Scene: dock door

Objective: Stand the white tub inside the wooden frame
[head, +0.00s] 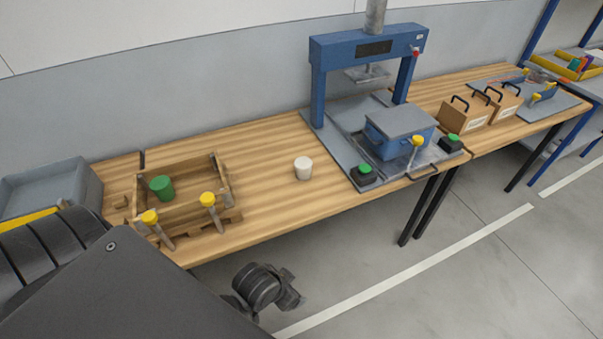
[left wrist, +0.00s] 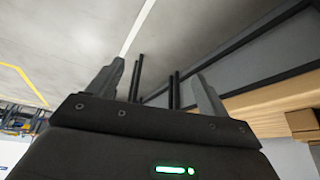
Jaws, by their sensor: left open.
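The white tub (head: 303,169) stands upright on the wooden bench, right of the wooden frame and apart from it. The wooden frame (head: 190,212) is a low open box near the left end of the bench. A green tub (head: 162,188) stands inside it at the left, with bare room to its right. My left gripper (head: 292,289) is low over the floor in front of the bench, away from the tub. In the left wrist view its two fingers (left wrist: 160,90) are spread with nothing between them. My right gripper is not in view.
Two yellow-topped clamps (head: 208,200) rise at the frame's front side. A grey bin (head: 50,188) is at the far left. A blue press (head: 368,48) with a blue box (head: 400,132) stands right of the tub. Bench around the tub is clear.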

